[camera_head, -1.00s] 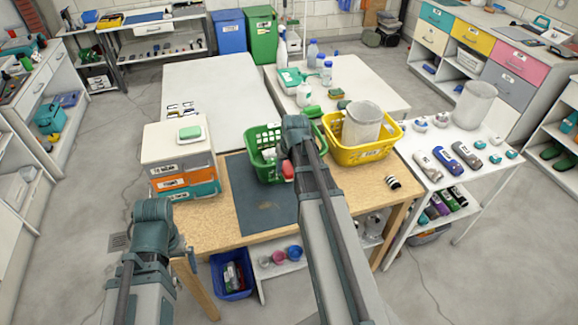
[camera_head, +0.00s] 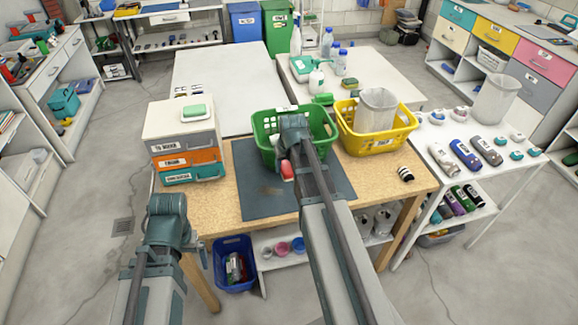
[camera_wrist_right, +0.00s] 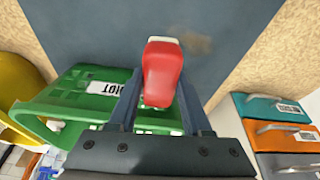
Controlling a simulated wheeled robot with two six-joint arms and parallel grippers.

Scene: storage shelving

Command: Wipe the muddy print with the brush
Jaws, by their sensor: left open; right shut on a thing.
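The muddy print (camera_head: 271,190) is a faint brown smudge on the dark blue-grey mat (camera_head: 252,207) on the wooden table. It also shows in the right wrist view (camera_wrist_right: 199,44), just beyond the brush. My right gripper (camera_head: 284,164) is shut on the red brush (camera_head: 288,173), in front of the green basket (camera_head: 322,130). In the right wrist view the red brush (camera_wrist_right: 162,73) sits between the fingers, with a whitish edge at its far end. I cannot tell if it touches the mat. My left gripper (camera_head: 203,256) is open and empty, low in front of the table's left side.
A drawer stack (camera_head: 184,158) with a green-topped soap-like block stands left of the mat. A yellow basket (camera_head: 375,143) holding a translucent bin is at the right. A small black-and-white roll (camera_head: 405,174) lies near the table's right edge. The mat's front part is clear.

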